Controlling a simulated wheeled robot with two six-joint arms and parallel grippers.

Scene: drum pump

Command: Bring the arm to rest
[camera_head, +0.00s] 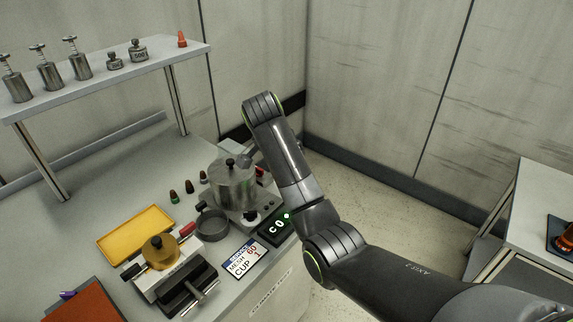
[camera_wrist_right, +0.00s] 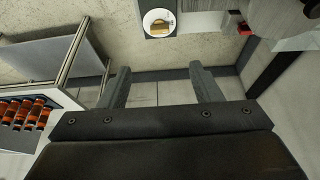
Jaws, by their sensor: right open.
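My right arm (camera_head: 290,165) reaches in from the lower right in the head view, bends at the elbow and rises over the right end of the bench. Its gripper is hidden in that view. In the right wrist view the right gripper (camera_wrist_right: 160,68) shows two fingers spread apart with nothing between them. Floor and wall base show behind the fingers. My left gripper is in neither view.
The bench (camera_head: 95,225) carries a steel pot (camera_head: 233,188), a display (camera_head: 277,228), a yellow tray (camera_head: 135,233) and a brass-topped device (camera_head: 160,250). A shelf (camera_head: 110,80) holds metal weights. A side table (camera_head: 535,195) stands right, with open floor between.

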